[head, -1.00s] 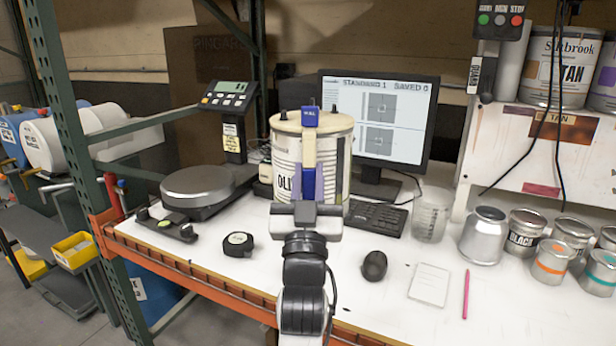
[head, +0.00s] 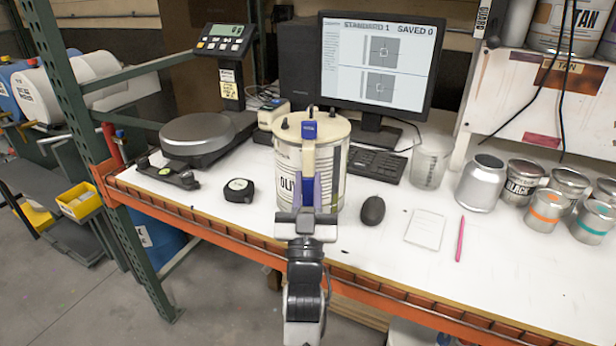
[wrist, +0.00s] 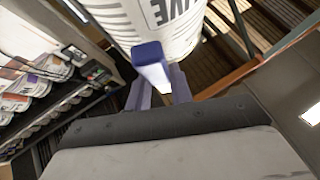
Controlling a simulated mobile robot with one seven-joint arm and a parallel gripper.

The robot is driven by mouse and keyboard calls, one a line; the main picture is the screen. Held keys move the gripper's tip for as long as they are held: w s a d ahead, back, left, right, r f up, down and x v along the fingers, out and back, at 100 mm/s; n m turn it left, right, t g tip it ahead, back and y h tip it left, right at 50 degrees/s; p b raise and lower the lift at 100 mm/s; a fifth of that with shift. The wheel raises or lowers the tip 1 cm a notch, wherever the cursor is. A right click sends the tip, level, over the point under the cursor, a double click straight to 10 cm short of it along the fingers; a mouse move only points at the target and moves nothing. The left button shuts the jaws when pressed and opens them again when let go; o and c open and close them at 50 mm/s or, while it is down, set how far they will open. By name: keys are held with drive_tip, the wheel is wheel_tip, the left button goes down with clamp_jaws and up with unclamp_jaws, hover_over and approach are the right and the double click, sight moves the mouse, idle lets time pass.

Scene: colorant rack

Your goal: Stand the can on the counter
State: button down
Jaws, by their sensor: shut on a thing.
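The can (head: 288,165) is large and white with a pale lid and dark "OLIVE" lettering. It is upright in the head view, over the front part of the white counter (head: 385,262).
A scale (head: 195,135) and tape measure (head: 239,190) are left of the can. A mouse (head: 372,210), notepad (head: 425,230) and pink pencil (head: 460,238) are right. Monitor (head: 375,65) and keyboard (head: 365,164) are behind. Small cans (head: 545,208) stand far right. An orange beam (head: 215,232) edges the counter.

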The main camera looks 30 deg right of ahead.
drive_tip(key=shift+s+f+b, duration=0.1)
drive_tip(key=shift+f+b, duration=0.4)
drive_tip(key=shift+f, duration=0.9)
drive_tip(key=c, duration=1.6)
unclamp_jaws()
drive_tip(key=shift+f, duration=0.35)
drive_tip(key=o, duration=0.3)
drive_tip(key=shift+o, duration=0.2)
drive_tip(key=shift+r, duration=0.15)
drive_tip(key=b, duration=0.7)
approach(308, 200)
drive_tip(key=s+f, duration=0.1)
drive_tip(key=s, duration=0.1)
drive_tip(key=shift+w+a, duration=0.25)
drive_tip(key=shift+a, duration=0.15)
